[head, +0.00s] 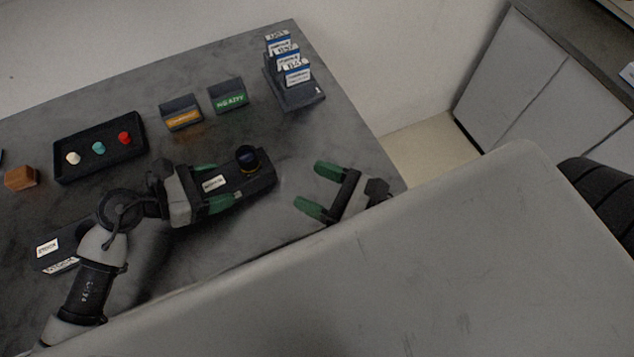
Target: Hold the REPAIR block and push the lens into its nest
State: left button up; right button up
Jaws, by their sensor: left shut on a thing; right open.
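My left gripper (226,186) has its green fingers shut on the two sides of a dark block (263,183) with a white label, whose text is too small to read. A dark round lens (246,155) with a yellow ring around its lower part sits at the block's far right end. It stands up above the block's top, and I cannot tell how deep it is in its nest. My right gripper (309,188) is open and empty, to the right of the block and apart from it, with its fingers pointing left.
A black tray (101,170) with white, teal and red knobs is at left, beside a brown wooden block (21,178). Orange (182,117) and green (229,97) signs and a card rack (298,99) stand at the back. A grey panel (430,260) covers the front right.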

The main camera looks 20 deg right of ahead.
dwell(0.3)
pick_arm(q)
jog(key=o, duration=1)
